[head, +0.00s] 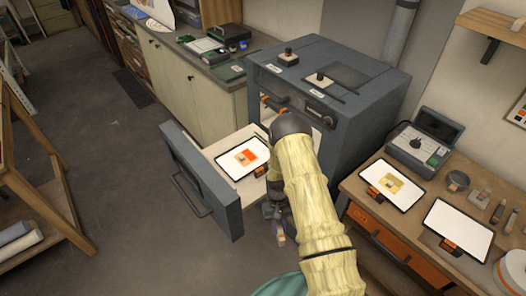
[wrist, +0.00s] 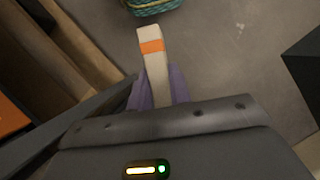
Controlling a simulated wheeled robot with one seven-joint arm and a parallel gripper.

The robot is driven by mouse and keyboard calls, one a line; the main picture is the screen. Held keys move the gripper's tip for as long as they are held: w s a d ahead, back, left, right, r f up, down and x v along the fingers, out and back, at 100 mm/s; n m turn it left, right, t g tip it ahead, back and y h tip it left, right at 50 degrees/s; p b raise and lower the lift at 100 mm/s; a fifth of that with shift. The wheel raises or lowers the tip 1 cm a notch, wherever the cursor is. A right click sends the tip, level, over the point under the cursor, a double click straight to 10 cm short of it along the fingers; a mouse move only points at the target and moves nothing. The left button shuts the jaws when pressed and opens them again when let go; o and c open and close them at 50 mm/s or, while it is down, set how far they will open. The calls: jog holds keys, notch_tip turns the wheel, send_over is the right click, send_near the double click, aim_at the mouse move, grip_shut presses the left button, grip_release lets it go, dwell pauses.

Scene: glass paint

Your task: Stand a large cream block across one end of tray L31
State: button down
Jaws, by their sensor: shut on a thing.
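My gripper (wrist: 160,88) is shut on a long cream block (wrist: 154,75) with an orange band near its far end. The block sticks out beyond the purple fingers in the wrist view; its other end is hidden by my wrist. In the head view my gripper (head: 272,210) hangs low beside the kiln's open drawer, partly behind my sleeved arm. Three white trays show: one with orange and cream pieces (head: 229,163) in the drawer, one with yellow pieces (head: 409,197) on the right bench, and a bare one (head: 460,227) beside it. Their labels are too small to read, so I cannot tell which is L31.
The open drawer (head: 205,190) juts out from the grey kiln (head: 330,85). A control box (head: 424,140), a jar and small blocks stand on the right wooden bench (head: 350,186). A wooden rack (head: 40,190) stands at left. The floor (head: 110,150) between is clear.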

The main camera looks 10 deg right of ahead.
jog(key=x, duration=0.4)
jog(key=shift+w+f, duration=0.15)
jog(key=shift+f, duration=0.2)
jog(key=shift+r, duration=0.15)
jog(key=v, duration=0.4)
jog(key=s+v, duration=0.1)
jog(key=v, duration=0.9)
jog(key=shift+s+r, duration=0.3)
jog(key=shift+r, duration=0.1)
